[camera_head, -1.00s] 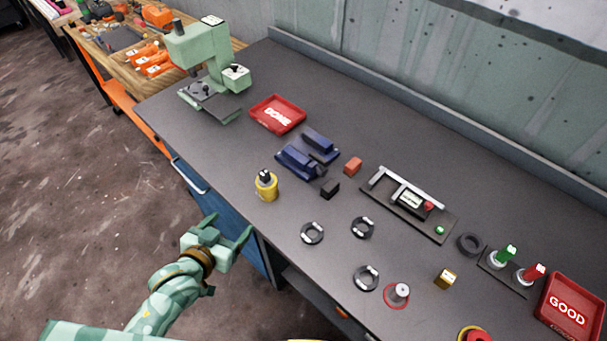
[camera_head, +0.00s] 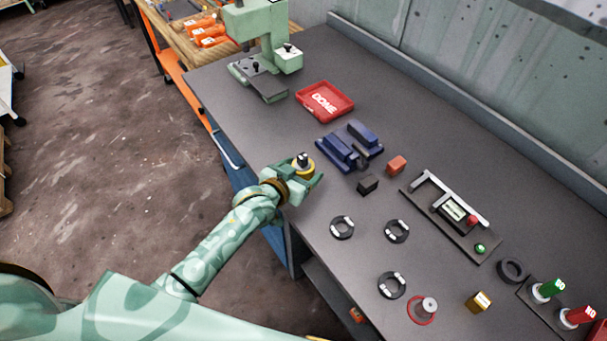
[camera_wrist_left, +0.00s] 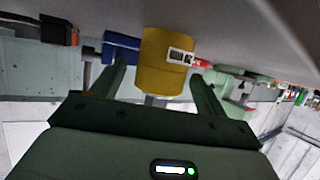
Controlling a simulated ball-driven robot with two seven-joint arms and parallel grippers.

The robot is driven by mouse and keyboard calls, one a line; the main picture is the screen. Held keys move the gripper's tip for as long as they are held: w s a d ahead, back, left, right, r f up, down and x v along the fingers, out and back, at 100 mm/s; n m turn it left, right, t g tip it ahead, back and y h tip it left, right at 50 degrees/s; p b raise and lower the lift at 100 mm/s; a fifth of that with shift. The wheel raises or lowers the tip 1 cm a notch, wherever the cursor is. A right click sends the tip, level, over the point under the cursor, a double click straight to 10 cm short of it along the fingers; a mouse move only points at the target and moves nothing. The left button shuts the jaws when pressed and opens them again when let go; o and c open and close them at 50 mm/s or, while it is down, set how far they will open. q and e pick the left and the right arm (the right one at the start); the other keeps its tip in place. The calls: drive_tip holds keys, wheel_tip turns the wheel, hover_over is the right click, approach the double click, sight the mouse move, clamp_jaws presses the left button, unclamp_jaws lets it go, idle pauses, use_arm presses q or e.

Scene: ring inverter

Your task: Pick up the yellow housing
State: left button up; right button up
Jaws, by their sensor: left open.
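The yellow housing (camera_head: 305,169) stands upright near the front edge of the dark workbench, with a dark and silver piece on its top. My left gripper (camera_head: 301,178) is at the housing, its fingers open around the housing's sides. In the left wrist view, which is upside down, the yellow housing (camera_wrist_left: 168,62) shows between the two spread fingers of the left gripper (camera_wrist_left: 160,78), with a printed label on its side. The gripper hides part of the housing in the head view. My right gripper is not in view.
A blue vise (camera_head: 349,147), a black block (camera_head: 367,185) and an orange block (camera_head: 397,164) lie to the right of the housing. Several black rings (camera_head: 342,228) lie nearer the front. A red DONE tray (camera_head: 340,91) and a green press (camera_head: 262,50) stand behind.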

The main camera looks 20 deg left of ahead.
use_arm(q)
drive_tip(key=shift+x, duration=0.9)
drive_tip(key=shift+s, duration=0.1)
drive_tip(key=c, duration=1.2)
drive_tip(key=shift+r, duration=0.2)
